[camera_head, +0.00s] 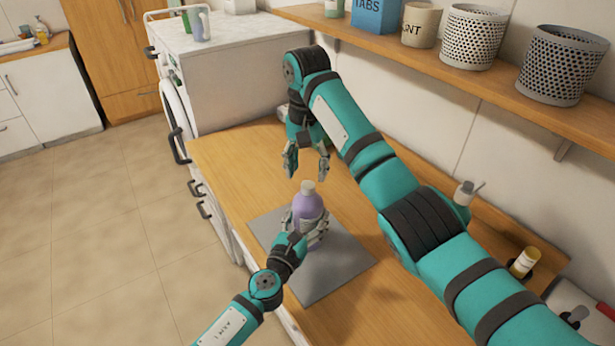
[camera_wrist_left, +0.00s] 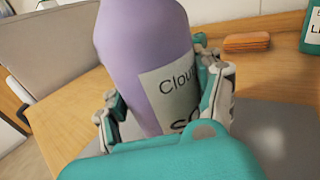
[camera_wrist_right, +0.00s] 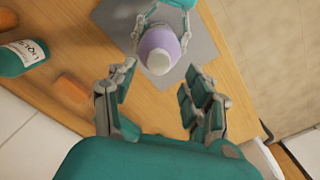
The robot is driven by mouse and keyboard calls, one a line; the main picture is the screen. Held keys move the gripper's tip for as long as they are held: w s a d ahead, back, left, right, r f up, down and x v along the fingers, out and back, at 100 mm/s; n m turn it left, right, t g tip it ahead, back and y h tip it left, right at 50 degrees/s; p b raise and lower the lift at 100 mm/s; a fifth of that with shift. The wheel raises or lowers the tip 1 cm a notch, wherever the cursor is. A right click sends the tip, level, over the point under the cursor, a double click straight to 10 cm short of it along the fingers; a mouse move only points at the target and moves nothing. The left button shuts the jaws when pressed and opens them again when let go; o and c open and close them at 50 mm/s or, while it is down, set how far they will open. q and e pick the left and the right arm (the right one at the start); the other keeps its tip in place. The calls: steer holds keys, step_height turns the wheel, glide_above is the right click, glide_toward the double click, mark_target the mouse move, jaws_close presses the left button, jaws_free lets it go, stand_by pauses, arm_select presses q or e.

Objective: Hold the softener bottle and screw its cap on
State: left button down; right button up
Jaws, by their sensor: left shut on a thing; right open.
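The purple softener bottle (camera_head: 307,206) stands upright over the grey mat (camera_head: 340,272). A cream cap (camera_head: 308,187) sits on its top; how tightly it is seated cannot be told. My left gripper (camera_head: 305,230) is shut around the bottle's body, and in the left wrist view its fingers flank the bottle (camera_wrist_left: 145,45) and its label. My right gripper (camera_head: 307,172) is open and empty, pointing down just above and behind the cap. In the right wrist view the cap (camera_wrist_right: 159,62) shows beyond the open fingers, apart from them.
An orange sponge (camera_wrist_right: 71,88) and a green bottle (camera_wrist_right: 20,58) stand on the wooden counter, mostly hidden by my right arm in the head view. A wall shelf (camera_head: 440,75) with baskets runs above. A white washing machine (camera_head: 235,65) stands past the counter's far end.

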mark_target(308, 184)
steer(key=shift+d+r, duration=0.15)
steer(key=shift+r, duration=0.25)
steer(key=shift+c, duration=0.4)
steer(key=shift+r+n, duration=0.45)
steer(key=shift+n, duration=0.75)
steer(key=n, duration=0.3)
steer(key=r+n, duration=0.1)
steer(key=shift+w+a+n, duration=0.1)
steer(key=shift+a+n, duration=0.2)
steer(key=n, duration=0.4)
steer(key=shift+r, duration=0.35)
steer(key=n, duration=0.4)
steer(key=shift+d+r, duration=0.15)
steer(key=shift+d, duration=0.1)
steer(key=shift+f, duration=4)
